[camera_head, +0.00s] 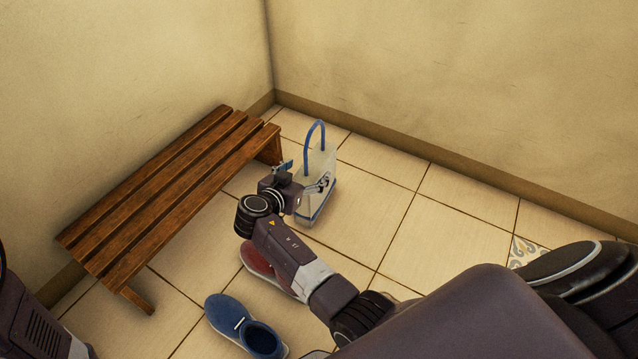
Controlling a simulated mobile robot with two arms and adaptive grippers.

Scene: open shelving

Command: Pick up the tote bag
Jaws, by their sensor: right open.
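The tote bag (321,161) stands upright on the tiled floor, to the right of the bench's far end. It is pale and translucent, with blue trim near its base and a blue looped handle rising above it. My right gripper (304,174) is open at the bag's near left side, below the handle. One finger overlaps the bag's side in the picture; I cannot tell whether it touches. The gripper hides part of the bag. Of my left arm only a link shows at the lower left; its gripper is out of view.
A slatted wooden bench (165,195) stands along the left wall. A blue shoe (232,315) and a red shoe (262,266), partly under my right arm, lie on the floor. Walls meet behind the bag. Floor to the right of the bag is clear.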

